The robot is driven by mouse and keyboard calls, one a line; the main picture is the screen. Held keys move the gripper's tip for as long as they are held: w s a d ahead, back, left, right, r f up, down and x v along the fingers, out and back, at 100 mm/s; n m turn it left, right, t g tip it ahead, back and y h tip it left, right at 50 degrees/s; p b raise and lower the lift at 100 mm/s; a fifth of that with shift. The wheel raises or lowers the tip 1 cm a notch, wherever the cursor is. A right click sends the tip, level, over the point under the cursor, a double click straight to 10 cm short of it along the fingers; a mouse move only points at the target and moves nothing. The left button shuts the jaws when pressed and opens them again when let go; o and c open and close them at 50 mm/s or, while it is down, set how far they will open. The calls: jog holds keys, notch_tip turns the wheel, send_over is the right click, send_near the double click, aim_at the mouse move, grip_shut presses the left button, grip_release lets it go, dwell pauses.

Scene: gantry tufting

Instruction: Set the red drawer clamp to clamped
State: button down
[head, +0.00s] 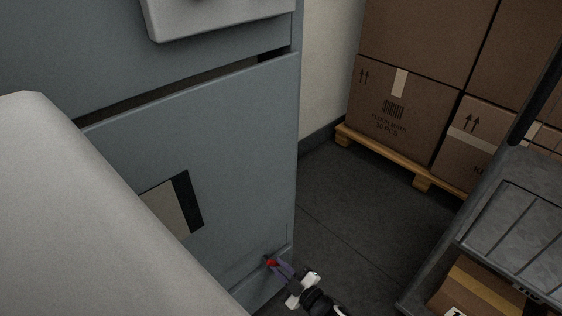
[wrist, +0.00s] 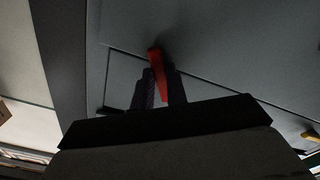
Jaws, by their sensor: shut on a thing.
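The red drawer clamp (head: 271,262) is low on the blue-grey cabinet, near its lower right corner in the head view. In the wrist view the red clamp (wrist: 157,68) stands out as a narrow red lever against the grey cabinet face. My gripper (head: 280,268) reaches it from the lower right, and its dark fingers (wrist: 161,88) are shut on the red lever, one on each side. The fingers hide part of the lever. I cannot tell from these views whether the clamp is set to clamped.
The blue-grey cabinet (head: 240,130) fills the left and middle. A pale rounded shape covers the lower left. Boxes (head: 395,115) stand on a wooden pallet (head: 385,155) at the back right. A grey metal rack (head: 520,225) is at the right. Dark floor (head: 345,215) lies clear between.

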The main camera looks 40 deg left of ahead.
jog(key=shift+s+f+m+p, duration=0.1)
jog(key=shift+s+m+p, duration=0.25)
jog(key=shift+m+p, duration=0.55)
jog(key=shift+s+f+m+p, duration=0.1)
jog(key=shift+s+m+p, duration=0.3)
jog(key=shift+m, duration=0.9)
jog(key=shift+s+f+m+p, duration=0.1)
jog(key=shift+s+m+p, duration=0.2)
jog(key=shift+m+p, duration=0.6)
jog(key=shift+m, duration=0.3)
jog(key=c, duration=1.4)
grip_release()
jog(key=s+d, duration=0.1)
jog(key=d, duration=1.2)
jog(key=shift+d, duration=0.4)
jog(key=shift+s, duration=0.1)
